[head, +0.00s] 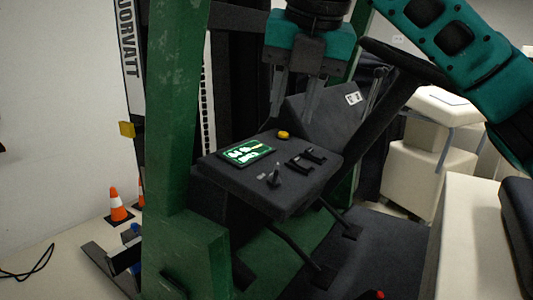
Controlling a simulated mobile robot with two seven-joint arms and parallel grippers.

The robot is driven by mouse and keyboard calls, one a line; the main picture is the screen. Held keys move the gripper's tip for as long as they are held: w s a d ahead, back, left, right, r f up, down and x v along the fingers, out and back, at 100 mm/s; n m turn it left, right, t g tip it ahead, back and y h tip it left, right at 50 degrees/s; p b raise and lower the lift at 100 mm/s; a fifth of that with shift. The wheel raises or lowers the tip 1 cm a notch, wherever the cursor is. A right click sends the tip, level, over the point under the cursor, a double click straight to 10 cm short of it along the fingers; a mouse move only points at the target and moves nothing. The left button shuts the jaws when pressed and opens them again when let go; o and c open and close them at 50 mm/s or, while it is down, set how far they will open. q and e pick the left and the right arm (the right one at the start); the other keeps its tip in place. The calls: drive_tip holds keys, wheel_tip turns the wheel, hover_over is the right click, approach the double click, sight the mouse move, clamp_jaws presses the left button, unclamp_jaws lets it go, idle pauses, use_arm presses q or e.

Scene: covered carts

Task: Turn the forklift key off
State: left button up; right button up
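The forklift (178,130) has a dark control console (235,182) in the middle of the view. A small dark upright piece (274,178) near the console's front edge looks like the key; whether it is turned on or off is too small to tell. The console's screen (246,152) is lit green with white marks. My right gripper (291,112) points down above the back of the console, with its two fingers apart and nothing between them. It is above and behind the key, not touching it. My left gripper is out of view.
A yellow button (283,134) and two black levers (306,159) sit on the console near the key. The black steering wheel (405,62) is close to my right arm. A green post stands left of the console. An orange cone (117,206) is on the floor.

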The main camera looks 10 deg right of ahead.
sight(278, 166)
drive_tip(key=x, duration=1.2)
drive_tip(key=shift+w+f+p, duration=0.25)
drive_tip(key=shift+f+p, duration=0.1)
drive_tip(key=shift+c, duration=0.4)
clamp_jaws()
